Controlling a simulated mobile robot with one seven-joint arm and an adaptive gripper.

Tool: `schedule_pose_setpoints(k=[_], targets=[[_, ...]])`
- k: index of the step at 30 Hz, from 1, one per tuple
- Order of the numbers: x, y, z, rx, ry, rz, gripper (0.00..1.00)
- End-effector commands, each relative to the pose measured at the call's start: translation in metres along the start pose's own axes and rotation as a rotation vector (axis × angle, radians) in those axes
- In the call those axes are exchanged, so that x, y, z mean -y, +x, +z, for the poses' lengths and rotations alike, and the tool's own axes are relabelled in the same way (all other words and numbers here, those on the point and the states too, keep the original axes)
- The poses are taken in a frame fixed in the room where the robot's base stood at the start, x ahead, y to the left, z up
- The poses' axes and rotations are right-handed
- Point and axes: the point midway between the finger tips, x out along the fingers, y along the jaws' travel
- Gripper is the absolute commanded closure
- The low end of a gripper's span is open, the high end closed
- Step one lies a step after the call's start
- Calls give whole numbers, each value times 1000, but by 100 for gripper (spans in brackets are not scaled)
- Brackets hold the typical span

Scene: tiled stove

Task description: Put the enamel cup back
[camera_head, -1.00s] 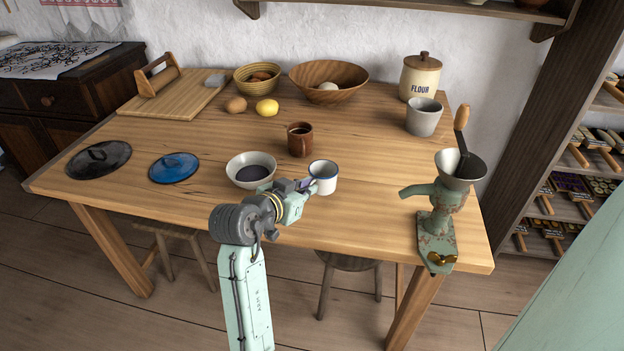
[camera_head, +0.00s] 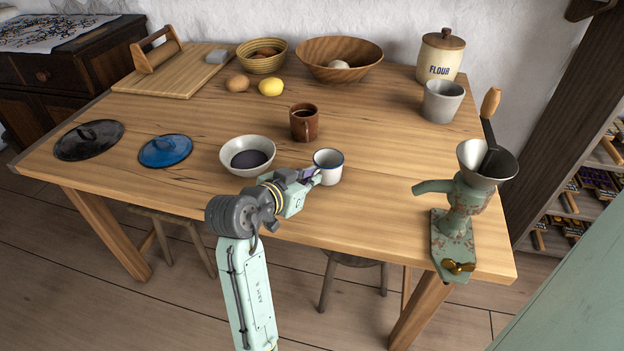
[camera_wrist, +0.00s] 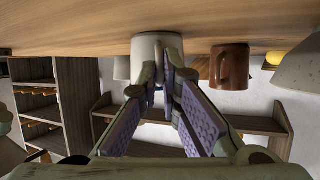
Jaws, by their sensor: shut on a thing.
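The enamel cup (camera_head: 328,166), white with a dark blue rim, stands upright at the front middle of the wooden table (camera_head: 370,215). My gripper (camera_head: 312,177) reaches it from the left front and is shut on it at the handle side. The wrist view is upside down; there the cup (camera_wrist: 146,47) is just beyond my purple-padded fingers (camera_wrist: 165,78). The fingers hide most of the handle. The cup's base appears to be on or very close to the table.
A brown mug (camera_head: 304,122) stands behind the cup, and a bowl with dark contents (camera_head: 247,155) is to its left. A grinder (camera_head: 455,210) is clamped at the right edge. A grey pot (camera_head: 442,101) and flour jar (camera_head: 440,55) stand at back right. Table between cup and grinder is clear.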

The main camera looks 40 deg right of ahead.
Motion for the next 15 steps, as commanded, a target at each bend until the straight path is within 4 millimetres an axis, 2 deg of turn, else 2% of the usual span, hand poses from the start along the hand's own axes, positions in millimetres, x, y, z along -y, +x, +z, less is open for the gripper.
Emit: schedule_pose_setpoints(k=[8,9,15], targets=[[0,1,3,-1,0,0,100],[0,1,2,0,0,0,92],[0,1,2,0,0,0,79]])
